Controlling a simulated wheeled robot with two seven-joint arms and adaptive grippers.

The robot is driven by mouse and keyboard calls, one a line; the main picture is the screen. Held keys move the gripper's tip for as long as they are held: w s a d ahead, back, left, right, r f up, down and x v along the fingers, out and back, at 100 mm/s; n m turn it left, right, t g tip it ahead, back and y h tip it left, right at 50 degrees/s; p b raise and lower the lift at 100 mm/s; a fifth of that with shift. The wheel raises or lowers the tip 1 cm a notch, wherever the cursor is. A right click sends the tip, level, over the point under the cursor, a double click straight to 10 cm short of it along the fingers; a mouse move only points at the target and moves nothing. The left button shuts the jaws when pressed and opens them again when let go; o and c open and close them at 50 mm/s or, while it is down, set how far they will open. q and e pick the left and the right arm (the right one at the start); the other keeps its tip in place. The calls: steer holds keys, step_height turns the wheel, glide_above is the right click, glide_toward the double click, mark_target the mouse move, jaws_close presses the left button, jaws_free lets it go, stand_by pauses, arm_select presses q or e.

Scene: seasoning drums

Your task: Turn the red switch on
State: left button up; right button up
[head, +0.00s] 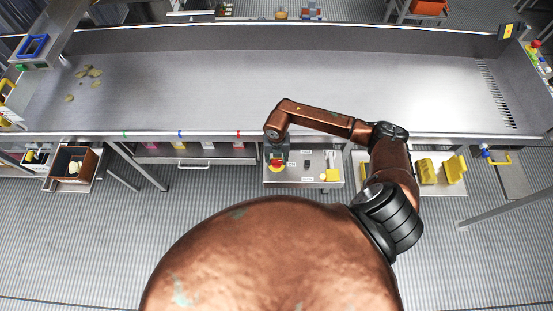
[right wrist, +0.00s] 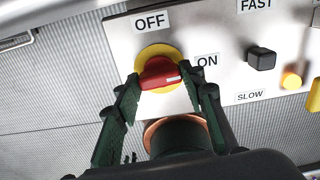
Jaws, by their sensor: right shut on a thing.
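The red switch (right wrist: 160,72) sits on a round yellow base (right wrist: 153,53) on a light metal control panel (right wrist: 120,40). The OFF label is above it and the ON label (right wrist: 207,60) is to its right. The red handle lies nearly level, tilted slightly, with a white mark at its right end on the ON side. My right gripper (right wrist: 162,85) has one green finger on each end of the handle and is shut on it. In the head view, the switch (head: 277,167) shows just below my right gripper (head: 277,158). My left gripper is not in view.
Yellow parts (head: 455,168) lie right of the panel.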

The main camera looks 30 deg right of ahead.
mark_target(276, 160)
steer(key=shift+w+m, duration=0.1)
steer(key=shift+m, duration=0.4)
steer(key=o, duration=1.2)
steer(key=shift+c, duration=0.2)
step_height(276, 160, up, 12)
stand_by(0.3)
